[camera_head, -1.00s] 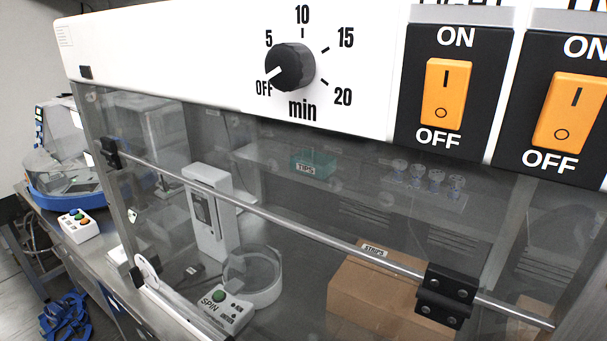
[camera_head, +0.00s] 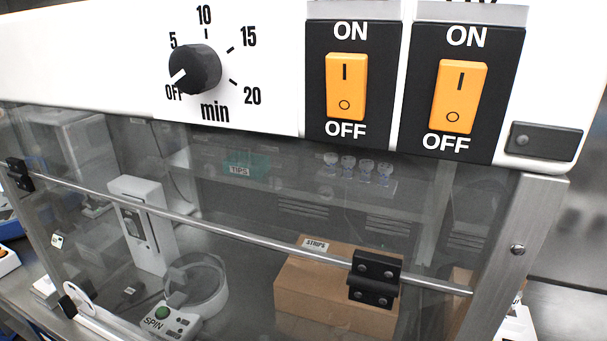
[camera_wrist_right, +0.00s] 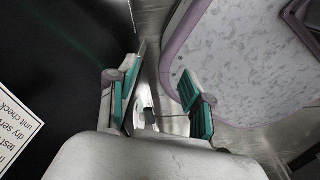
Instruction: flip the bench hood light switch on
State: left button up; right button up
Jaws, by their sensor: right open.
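The bench hood's front panel fills the top of the head view. It carries two orange rocker switches on black plates, a left one (camera_head: 346,88) and a right one (camera_head: 459,97), each marked ON above and OFF below. The name labels above them are cut off now; the left one's looked like LIGHT a second ago. I cannot tell which end of either rocker is pressed in. My right gripper (camera_wrist_right: 163,70) is open and empty in the right wrist view, with no switch in that view. Neither gripper shows in the head view.
A black timer knob (camera_head: 195,70) points to OFF, left of the switches. Below is the glass sash with a metal rail (camera_head: 220,222) and a black clamp (camera_head: 375,279). Behind it are a cardboard box (camera_head: 325,300) and a device marked SPIN (camera_head: 172,322).

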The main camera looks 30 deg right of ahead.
aim_at(346, 74)
jog(key=k+j+u, duration=0.45)
jog(key=k+j, duration=0.9)
jog(key=k, duration=0.15)
